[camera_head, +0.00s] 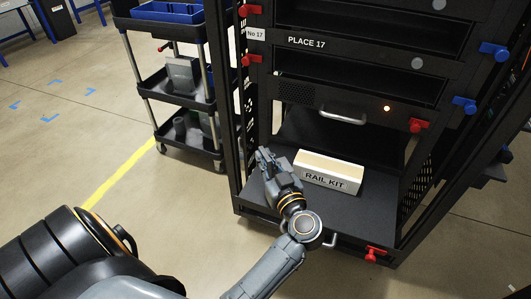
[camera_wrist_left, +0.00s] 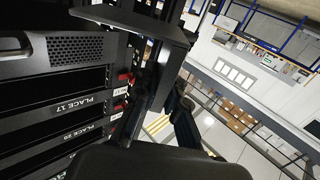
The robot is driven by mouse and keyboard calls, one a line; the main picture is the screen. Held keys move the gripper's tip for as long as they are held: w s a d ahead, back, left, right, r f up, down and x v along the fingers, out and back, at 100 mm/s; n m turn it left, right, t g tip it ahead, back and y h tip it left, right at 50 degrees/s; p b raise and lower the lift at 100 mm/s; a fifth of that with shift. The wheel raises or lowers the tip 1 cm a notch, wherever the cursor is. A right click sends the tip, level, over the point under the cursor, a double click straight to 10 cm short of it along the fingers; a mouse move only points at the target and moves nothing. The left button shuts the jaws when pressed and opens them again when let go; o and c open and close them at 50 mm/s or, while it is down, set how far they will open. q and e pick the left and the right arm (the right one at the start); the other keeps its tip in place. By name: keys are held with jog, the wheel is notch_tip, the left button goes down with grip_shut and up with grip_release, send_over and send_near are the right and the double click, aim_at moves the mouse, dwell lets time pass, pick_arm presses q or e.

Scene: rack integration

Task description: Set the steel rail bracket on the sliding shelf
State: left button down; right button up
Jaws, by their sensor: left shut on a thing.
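My left gripper (camera_head: 278,178) reaches in from the lower part of the head view, over the left front of the sliding shelf (camera_head: 350,212). It is shut on a dark grey piece (camera_head: 263,158) at its tips, which I take to be the steel rail bracket. Gripper and arm hide most of this piece, and I cannot tell whether it touches the shelf. The dark shelf is the lowest level of the rack and has a front handle. A white RAIL KIT box (camera_head: 328,172) lies on it, right of the gripper. My right gripper is out of view.
Above the shelf is a rack unit with a silver handle (camera_head: 343,116), below the PLACE 17 label (camera_head: 307,42). Red latches (camera_head: 419,125) and blue latches (camera_head: 464,104) stick out from the rack posts. A black cart (camera_head: 183,102) stands to the left. Front right of the shelf is clear.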

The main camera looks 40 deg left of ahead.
pick_arm(q)
notch_tip(320, 180, down, 3)
jog(key=shift+r, duration=0.15)
jog(key=shift+f, duration=1.3)
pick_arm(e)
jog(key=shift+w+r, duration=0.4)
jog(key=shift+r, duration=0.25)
pick_arm(q)
jog(key=c, duration=1.3)
grip_release()
jog(key=shift+c, duration=0.2)
jog(key=shift+r, duration=0.15)
